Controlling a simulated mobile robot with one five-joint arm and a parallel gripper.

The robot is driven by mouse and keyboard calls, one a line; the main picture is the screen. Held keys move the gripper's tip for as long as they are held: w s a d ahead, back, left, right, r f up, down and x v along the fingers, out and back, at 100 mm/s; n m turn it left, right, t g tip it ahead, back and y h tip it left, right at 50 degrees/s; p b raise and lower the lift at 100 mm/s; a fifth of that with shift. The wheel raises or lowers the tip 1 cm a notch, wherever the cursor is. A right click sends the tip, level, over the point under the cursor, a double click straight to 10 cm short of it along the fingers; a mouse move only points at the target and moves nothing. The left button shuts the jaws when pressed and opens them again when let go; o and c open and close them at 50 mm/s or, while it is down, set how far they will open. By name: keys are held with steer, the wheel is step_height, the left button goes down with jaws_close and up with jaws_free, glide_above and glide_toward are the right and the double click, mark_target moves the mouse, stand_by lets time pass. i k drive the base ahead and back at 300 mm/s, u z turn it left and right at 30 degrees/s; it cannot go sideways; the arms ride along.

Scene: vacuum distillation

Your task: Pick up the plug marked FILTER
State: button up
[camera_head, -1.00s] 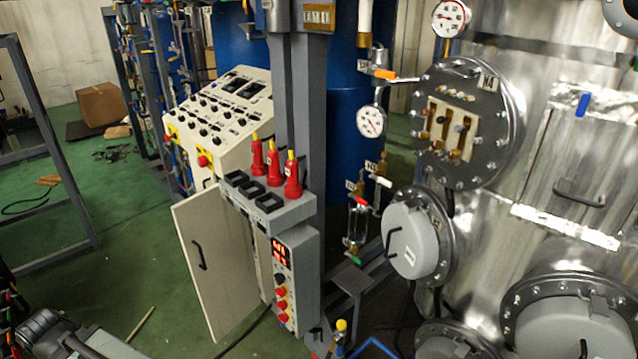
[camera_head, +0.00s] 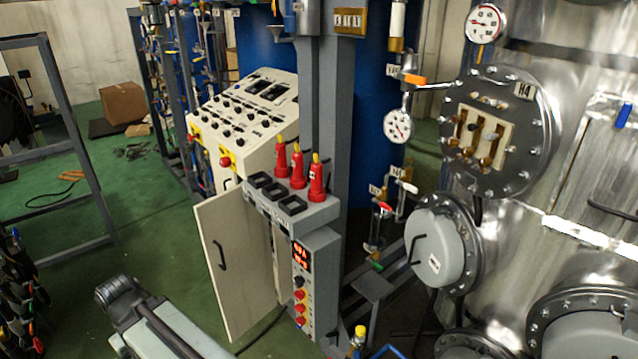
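Three red plugs with yellow tips stand upright in a row on a grey holder (camera_head: 306,211): a left plug (camera_head: 281,155), a middle plug (camera_head: 298,170) and a right plug (camera_head: 317,182). Their labels are too small to read, so I cannot tell which is marked FILTER. Several black square sockets line the holder's front. My arm shows at the lower left. I cannot make out gripper fingers on it, and nothing of mine touches the plugs.
An open cabinet door (camera_head: 238,262) hangs below the holder. A sloped control panel (camera_head: 246,115) stands behind, a grey post (camera_head: 355,130) beside the plugs. A steel vessel (camera_head: 585,190) with flanges fills the right.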

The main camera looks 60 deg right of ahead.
mark_target(316, 170)
steer(key=i, duration=1)
